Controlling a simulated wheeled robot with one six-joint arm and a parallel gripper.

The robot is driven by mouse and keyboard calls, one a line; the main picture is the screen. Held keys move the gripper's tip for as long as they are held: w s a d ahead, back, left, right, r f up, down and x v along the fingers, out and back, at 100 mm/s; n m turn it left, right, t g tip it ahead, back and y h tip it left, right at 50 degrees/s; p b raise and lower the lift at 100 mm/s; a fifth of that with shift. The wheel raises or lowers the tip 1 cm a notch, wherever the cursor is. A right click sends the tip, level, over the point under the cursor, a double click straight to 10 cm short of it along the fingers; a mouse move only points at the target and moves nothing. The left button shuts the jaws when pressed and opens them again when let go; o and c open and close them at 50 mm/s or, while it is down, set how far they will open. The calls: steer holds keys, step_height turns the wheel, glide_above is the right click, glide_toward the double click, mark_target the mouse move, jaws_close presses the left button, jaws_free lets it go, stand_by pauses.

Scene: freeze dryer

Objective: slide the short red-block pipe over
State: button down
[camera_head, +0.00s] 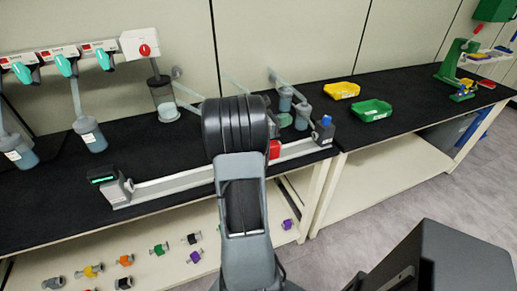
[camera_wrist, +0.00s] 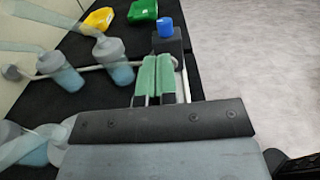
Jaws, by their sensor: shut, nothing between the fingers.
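A red block (camera_head: 275,149) shows just right of my arm in the head view, at the long pale rail (camera_head: 172,182) along the bench front. My arm covers part of it, so I cannot tell its full shape or its pipe. No red block shows in the wrist view. My gripper (camera_wrist: 156,78) has two green-padded fingers, shut and empty, pointing toward the rail's right end block with a blue knob (camera_wrist: 166,28). That knob also shows in the head view (camera_head: 326,120). My arm hides the gripper in the head view. I cannot tell whether the fingers touch anything.
Flasks with blue liquid (camera_head: 90,135) hang at the left; others (camera_wrist: 113,60) stand close left of my gripper. A grey box with a green display (camera_head: 108,182) ends the rail. Yellow (camera_head: 341,90) and green (camera_head: 371,110) trays lie right. Coloured parts lie on the lower shelf.

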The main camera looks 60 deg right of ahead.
steer(key=v, duration=1.1)
glide_toward(273, 150)
steer(key=d, duration=0.2)
steer(key=s+d, duration=0.1)
steer(key=d, duration=0.1)
steer(key=shift+d, duration=0.4)
steer(key=shift+s+d, duration=0.25)
steer(key=shift+d, duration=0.15)
steer(key=shift+d+r, duration=0.1)
